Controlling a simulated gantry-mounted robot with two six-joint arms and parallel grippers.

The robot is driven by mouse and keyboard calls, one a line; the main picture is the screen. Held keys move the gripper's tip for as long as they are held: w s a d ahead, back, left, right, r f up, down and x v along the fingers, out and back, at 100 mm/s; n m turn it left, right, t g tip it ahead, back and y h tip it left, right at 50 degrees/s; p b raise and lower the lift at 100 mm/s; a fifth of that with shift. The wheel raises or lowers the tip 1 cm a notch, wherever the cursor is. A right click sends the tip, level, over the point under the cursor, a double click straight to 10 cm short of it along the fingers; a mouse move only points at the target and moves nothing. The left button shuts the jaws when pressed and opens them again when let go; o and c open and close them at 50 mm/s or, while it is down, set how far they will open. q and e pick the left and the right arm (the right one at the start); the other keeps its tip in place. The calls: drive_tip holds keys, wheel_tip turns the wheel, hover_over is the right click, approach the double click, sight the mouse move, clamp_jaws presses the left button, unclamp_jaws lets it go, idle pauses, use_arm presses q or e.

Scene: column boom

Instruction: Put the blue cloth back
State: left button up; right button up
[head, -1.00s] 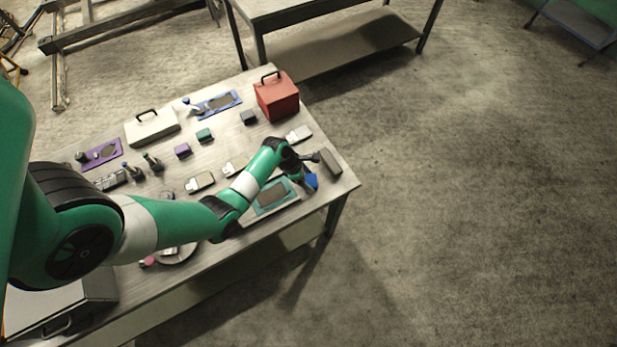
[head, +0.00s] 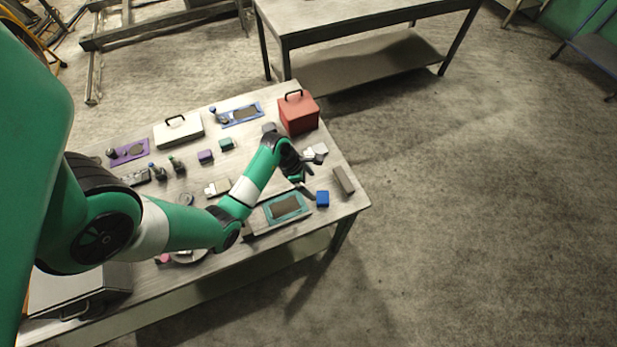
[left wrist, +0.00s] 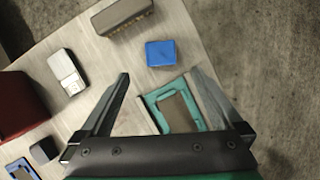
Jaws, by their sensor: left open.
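The blue cloth (head: 322,198), a small folded blue block shape, lies on the table (head: 338,208) near its right end. In the left wrist view the cloth (left wrist: 160,54) shows just beyond my open fingertips, apart from them. My left gripper (head: 308,181) is open and empty, up and to the left of the cloth; its spread fingers also show in the left wrist view (left wrist: 160,74). A teal-framed tray (head: 268,211) with a brown pad lies left of the cloth. My right gripper is not in view.
A dark grey-brown block (head: 343,180) lies right of the gripper. A white-and-grey item (head: 316,151) and a red box (head: 298,115) with a handle stand farther back. Several small objects crowd the table's left half. The table's right corner near the cloth is mostly clear.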

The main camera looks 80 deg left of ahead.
use_arm(q)
drive_tip(key=shift+v, duration=0.85)
